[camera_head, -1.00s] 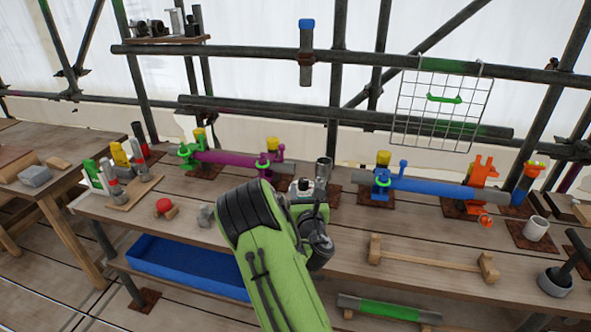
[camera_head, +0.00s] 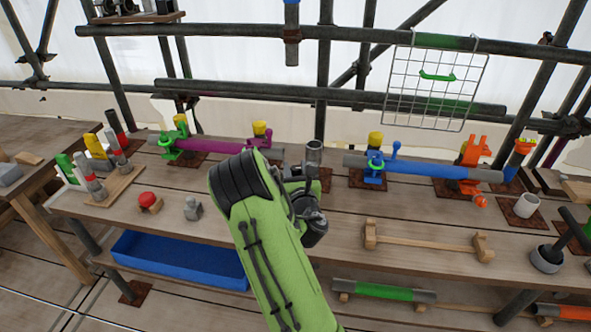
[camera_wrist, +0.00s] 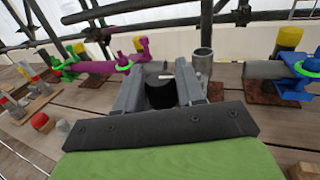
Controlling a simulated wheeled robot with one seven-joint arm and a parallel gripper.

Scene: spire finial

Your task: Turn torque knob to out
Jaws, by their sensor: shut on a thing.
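In the wrist view my gripper (camera_wrist: 161,76) has its two grey fingers on either side of a black, rounded knob-like piece (camera_wrist: 161,96) and is shut on it. A small white mark shows at the top of this piece. No label can be read, so I cannot tell its setting. In the head view my green arm hides most of the gripper and the piece it holds. A grey upright tube (camera_head: 314,153) stands just beyond the gripper; it also shows in the wrist view (camera_wrist: 203,64).
A purple pipe (camera_head: 215,146) with clamps lies behind left, a blue pipe (camera_head: 425,167) behind right. A red-topped piece (camera_head: 148,200) and a grey block (camera_head: 193,208) sit left on the bench. A wooden rack (camera_head: 425,243) lies right. A wire grid (camera_head: 436,90) hangs behind.

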